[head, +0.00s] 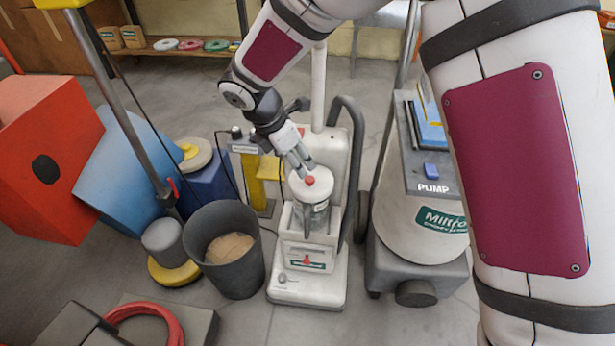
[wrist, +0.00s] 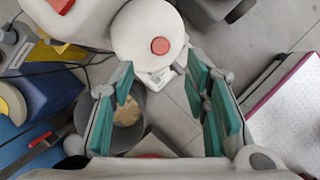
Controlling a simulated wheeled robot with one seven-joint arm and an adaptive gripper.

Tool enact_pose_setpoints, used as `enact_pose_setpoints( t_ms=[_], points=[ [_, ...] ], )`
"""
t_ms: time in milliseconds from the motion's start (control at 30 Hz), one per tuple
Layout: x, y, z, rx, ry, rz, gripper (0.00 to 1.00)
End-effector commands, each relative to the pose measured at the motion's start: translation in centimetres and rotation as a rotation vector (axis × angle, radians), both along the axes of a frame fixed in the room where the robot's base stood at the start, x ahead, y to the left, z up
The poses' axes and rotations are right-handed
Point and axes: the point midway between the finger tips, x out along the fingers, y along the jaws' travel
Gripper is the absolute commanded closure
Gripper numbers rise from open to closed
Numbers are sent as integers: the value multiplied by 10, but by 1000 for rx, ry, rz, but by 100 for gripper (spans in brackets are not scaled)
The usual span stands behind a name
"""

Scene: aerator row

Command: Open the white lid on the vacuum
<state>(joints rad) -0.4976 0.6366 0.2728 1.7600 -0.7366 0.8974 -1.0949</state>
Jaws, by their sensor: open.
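The white upright vacuum (head: 310,270) stands on the floor in the middle of the head view. Its round white lid (head: 312,184) has a red knob (head: 310,180) on top and sits level on a clear canister (head: 311,215). In the wrist view the lid (wrist: 148,34) and its red knob (wrist: 160,45) lie beyond the fingertips, near the top. My gripper (head: 302,171) is just above the lid in the head view. In the wrist view my gripper (wrist: 160,85) has its teal finger pads spread wide with nothing between them. I cannot tell whether a fingertip touches the lid.
A dark bucket (head: 228,262) with tan contents stands close left of the vacuum. A grey and white pump machine (head: 420,230) stands close on its right. The vacuum's dark handle loop (head: 352,130) rises behind the lid. Bare floor lies in front.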

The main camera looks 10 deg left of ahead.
Motion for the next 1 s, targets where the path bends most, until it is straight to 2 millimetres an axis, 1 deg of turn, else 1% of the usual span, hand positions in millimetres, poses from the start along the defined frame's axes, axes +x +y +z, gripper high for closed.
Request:
enact_pose_setpoints(
  t_ms=[33, 200, 300, 400, 600, 867, 967, 1000],
  points=[
    [3, -4, -12, -2, 1, -2, 58],
    [11, -12, -42, -1, 1, -1, 58],
    [15, -17, -56, -3, 2, 0, 58],
    [18, -20, -66, -1, 0, -1, 58],
    [21, -23, -76, -1, -1, -2, 58],
    [21, -24, -76, 0, -1, -1, 58],
    [21, -23, -76, 0, -1, -1, 78],
    [21, -23, -76, 0, -1, -1, 87]
  ],
)
